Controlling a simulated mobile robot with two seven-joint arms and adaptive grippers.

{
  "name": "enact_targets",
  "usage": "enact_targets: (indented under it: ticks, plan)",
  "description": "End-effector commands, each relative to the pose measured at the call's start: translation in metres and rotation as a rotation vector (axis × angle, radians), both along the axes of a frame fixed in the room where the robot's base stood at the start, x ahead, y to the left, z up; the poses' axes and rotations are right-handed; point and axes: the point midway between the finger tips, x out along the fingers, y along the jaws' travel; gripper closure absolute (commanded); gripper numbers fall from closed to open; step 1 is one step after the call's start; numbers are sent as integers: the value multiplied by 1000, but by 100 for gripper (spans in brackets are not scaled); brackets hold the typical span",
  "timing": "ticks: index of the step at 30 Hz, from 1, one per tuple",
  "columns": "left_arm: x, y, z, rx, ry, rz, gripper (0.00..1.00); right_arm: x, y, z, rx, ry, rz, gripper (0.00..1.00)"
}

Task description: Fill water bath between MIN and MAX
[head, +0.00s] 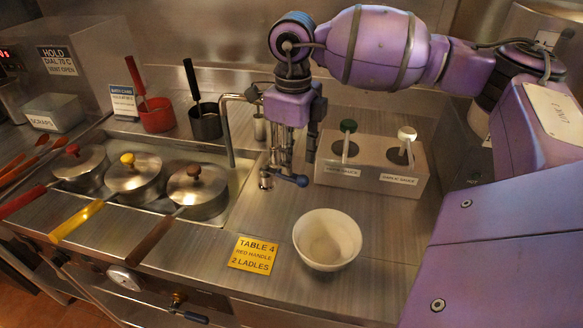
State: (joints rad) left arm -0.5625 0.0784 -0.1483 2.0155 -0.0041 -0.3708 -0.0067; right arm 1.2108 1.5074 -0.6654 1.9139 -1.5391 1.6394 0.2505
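The water bath (236,192) is a steel well set in the counter, holding three lidded pots with red, yellow and brown handles. A bent spout (227,135) reaches down over its right rim. The water level and any MIN or MAX marks cannot be made out. A small tap with a blue lever (296,180) stands on the counter right of the bath. My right gripper (279,168) points down at this tap, its fingers just above or against the lever. Whether it grips the lever cannot be told. My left gripper is out of view.
A white bowl (327,240) and a yellow Table 4 card (253,255) are on the front counter. A sauce holder (373,174) stands right of the tap. A red pot (156,115) and black pot (205,121) stand behind the bath. A blue-handled valve (188,315) is below the front edge.

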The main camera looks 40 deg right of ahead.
Motion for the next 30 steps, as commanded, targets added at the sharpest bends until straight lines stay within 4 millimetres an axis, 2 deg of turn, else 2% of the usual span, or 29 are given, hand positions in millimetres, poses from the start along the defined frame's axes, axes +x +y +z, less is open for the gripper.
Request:
enact_targets:
  ticks: [3,7,17,19,26,30]
  plan:
    - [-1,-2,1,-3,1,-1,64,-1,0,-19,1,2,1,64]
    - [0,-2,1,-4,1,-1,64,0,1,-32,2,1,1,64]
    - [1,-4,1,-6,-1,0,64,0,1,-39,1,0,1,64]
    - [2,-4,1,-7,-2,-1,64,0,1,-39,1,0,1,69]
    - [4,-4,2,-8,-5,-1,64,0,1,-39,2,0,1,100]
    - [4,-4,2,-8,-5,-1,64,0,1,-38,2,0,1,100]
